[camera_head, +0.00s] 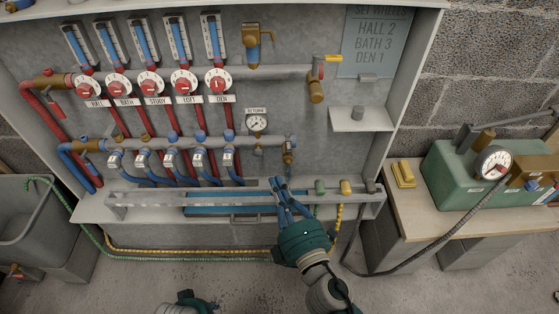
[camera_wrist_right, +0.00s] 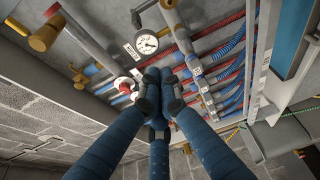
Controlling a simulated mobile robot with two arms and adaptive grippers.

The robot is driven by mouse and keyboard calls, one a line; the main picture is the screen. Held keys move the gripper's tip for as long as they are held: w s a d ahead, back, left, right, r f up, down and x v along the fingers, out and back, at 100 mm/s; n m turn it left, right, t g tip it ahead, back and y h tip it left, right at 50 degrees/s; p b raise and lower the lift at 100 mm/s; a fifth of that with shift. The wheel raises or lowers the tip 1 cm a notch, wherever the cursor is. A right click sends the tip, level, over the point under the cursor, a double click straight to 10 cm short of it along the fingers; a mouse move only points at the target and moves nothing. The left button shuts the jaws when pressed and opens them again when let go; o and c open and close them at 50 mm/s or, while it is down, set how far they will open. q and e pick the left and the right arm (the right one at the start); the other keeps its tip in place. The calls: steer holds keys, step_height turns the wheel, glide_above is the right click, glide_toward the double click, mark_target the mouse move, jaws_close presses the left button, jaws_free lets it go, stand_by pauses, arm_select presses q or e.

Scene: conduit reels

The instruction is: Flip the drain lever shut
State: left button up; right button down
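A yellow lever (camera_head: 333,58) sits on a brass valve (camera_head: 317,90) at the right end of the upper manifold in the head view. It lies roughly level, pointing right; I take it for the drain lever, though no label confirms this. The brass valve (camera_wrist_right: 43,38) also shows at the upper left of the wrist view. My right gripper (camera_head: 278,184) is below and left of the valve, apart from it, in front of the lower manifold's end. Its blue fingers (camera_wrist_right: 160,82) converge with nothing seen between them. Only a teal part of my left gripper (camera_head: 187,302) shows at the bottom edge.
A pressure gauge (camera_head: 257,123) and a small shelf (camera_head: 361,118) flank the space below the valve. A grey rail (camera_head: 150,198) runs along the cabinet's front. A green pump box (camera_head: 460,170) stands on the bench at right. A grey tub (camera_head: 35,225) is at left.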

mark_target(288, 147)
arm_select(q)
step_height(288, 147, down, 6)
steer(key=s+p, duration=0.2)
steer(key=s, duration=0.1)
steer(key=shift+a, duration=0.2)
arm_select(e)
steer(key=w, duration=0.9)
steer(key=shift+w+d, duration=0.2)
steer(key=shift+d, duration=0.15)
steer(key=shift+d+n+y, duration=0.2)
steer(key=shift+n+y, duration=0.1)
steer(key=shift+y, duration=0.2)
